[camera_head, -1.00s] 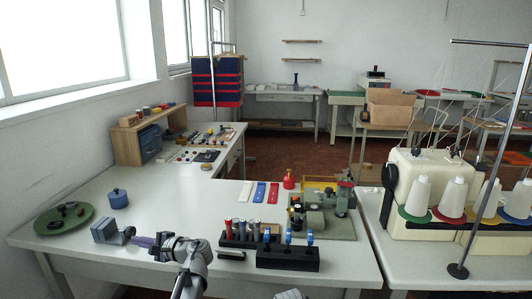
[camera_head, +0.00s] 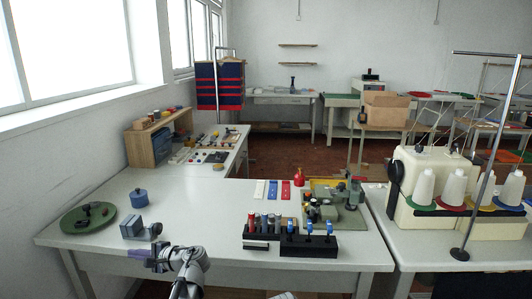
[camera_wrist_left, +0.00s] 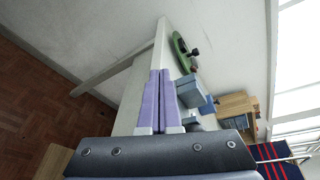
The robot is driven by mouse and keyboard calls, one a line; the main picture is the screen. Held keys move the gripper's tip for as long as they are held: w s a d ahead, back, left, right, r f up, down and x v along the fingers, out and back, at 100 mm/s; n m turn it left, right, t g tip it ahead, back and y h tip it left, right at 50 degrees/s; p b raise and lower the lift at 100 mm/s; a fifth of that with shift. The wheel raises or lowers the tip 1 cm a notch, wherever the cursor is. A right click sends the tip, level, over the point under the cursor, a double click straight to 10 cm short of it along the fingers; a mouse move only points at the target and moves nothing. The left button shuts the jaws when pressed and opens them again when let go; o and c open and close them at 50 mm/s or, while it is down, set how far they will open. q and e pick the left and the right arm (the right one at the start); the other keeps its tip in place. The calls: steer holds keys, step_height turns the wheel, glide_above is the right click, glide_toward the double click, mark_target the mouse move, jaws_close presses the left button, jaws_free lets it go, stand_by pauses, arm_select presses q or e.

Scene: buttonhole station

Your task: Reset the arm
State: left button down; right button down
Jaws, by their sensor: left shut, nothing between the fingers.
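My left gripper (camera_head: 138,253) is at the front left of the white worktable (camera_head: 205,222), near its front edge. Its purple fingers are closed together with nothing between them. They also show in the left wrist view (camera_wrist_left: 160,75), pointing along the table edge. A blue-grey block (camera_head: 133,228) stands just behind the fingers in the head view and beside them in the wrist view (camera_wrist_left: 190,92). My right gripper cannot be made out.
A green round tray (camera_head: 72,223) with dark parts and a blue lidded pot (camera_head: 138,198) stand at the left. A black holder (camera_head: 308,246) with blue-topped tools and a green-based machine (camera_head: 335,212) stand at the right. The table's middle is clear.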

arm_select(q)
steer(key=s+d+r+n+g+h+p, duration=0.1)
steer(key=s+d+h+p, duration=0.6)
steer(key=d, duration=0.9)
steer(key=s+d+r+n+g+h+p, duration=0.2)
steer(key=s+d+h+p, duration=0.4)
steer(key=s+d+p, duration=0.7)
steer(key=s+d+n+g, duration=0.1)
steer(key=d, duration=0.2)
steer(key=shift+s+d+n+g+h, duration=0.3)
steer(key=shift+n+g+h, duration=0.1)
steer(key=shift+r, duration=0.1)
